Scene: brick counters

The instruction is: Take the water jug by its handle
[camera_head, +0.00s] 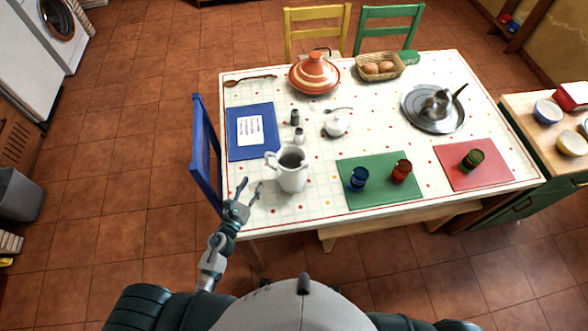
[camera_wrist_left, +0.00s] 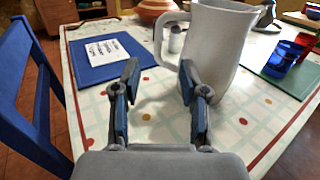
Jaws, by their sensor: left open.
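The white water jug (camera_head: 292,172) stands upright near the front edge of the table, left of the green mat. Its handle (camera_head: 272,164) is on its left side in the head view. In the left wrist view the jug (camera_wrist_left: 215,55) is ahead and to the right, with its handle (camera_wrist_left: 166,38) on the left. My left gripper (camera_head: 250,186) is open and empty, to the left of the jug and a little nearer to me. In the wrist view its fingers (camera_wrist_left: 158,85) are spread, the right finger overlapping the jug's lower body; contact cannot be told. My right gripper is not in view.
A blue chair (camera_head: 207,140) stands close at the table's left side. A blue mat (camera_head: 250,115) with a paper lies behind the jug. The green mat (camera_head: 380,190) carries blue and red glasses. Salt and pepper shakers (camera_head: 298,135) and a sugar bowl (camera_head: 335,128) stand behind the jug.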

